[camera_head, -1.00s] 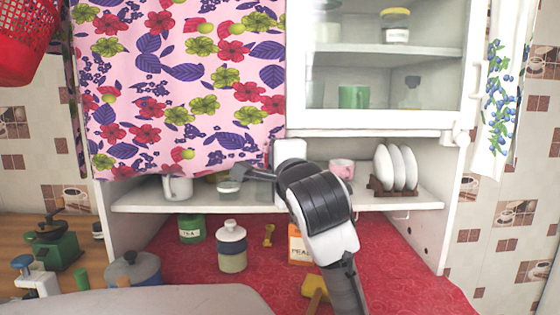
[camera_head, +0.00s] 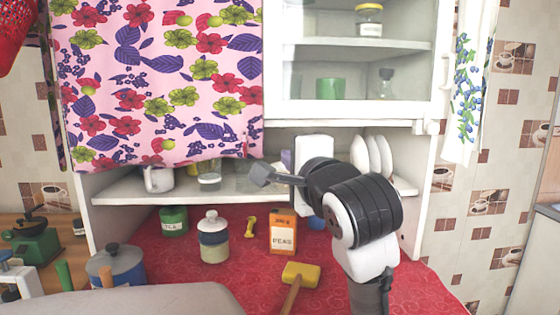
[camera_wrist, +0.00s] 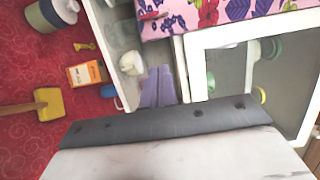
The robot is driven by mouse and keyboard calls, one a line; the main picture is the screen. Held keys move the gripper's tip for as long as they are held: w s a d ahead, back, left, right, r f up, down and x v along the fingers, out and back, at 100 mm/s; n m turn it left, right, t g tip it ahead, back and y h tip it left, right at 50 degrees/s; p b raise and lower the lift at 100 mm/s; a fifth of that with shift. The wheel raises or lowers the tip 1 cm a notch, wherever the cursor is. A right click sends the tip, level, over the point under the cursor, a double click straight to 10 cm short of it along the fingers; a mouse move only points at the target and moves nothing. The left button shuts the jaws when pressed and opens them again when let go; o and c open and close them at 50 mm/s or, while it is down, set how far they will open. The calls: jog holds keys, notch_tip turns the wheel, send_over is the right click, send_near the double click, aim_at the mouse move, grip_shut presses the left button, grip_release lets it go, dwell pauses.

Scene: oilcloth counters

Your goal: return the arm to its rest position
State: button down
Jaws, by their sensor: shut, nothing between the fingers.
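My gripper (camera_head: 287,159) is raised in front of the cupboard's open lower shelf (camera_head: 130,190), with nothing held. In the wrist view its two purple-grey fingers (camera_wrist: 158,82) lie side by side, shut, beyond the dark edge of the hand. In the head view the white hand and my dark wrist hide most of the fingers and the right part of the shelf. My arm rises from the lower right, over the red counter (camera_head: 225,275).
An orange peas box (camera_head: 283,232), a yellow-headed tool (camera_head: 300,274), a lidded jar (camera_head: 213,240) and a green tea tin (camera_head: 174,221) are on the red cloth. White plates (camera_head: 372,157) stand behind my arm. The glass-fronted cabinet (camera_head: 350,110) is above.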

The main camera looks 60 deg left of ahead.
jog(key=shift+s+d, duration=0.1)
jog(key=shift+d, duration=0.45)
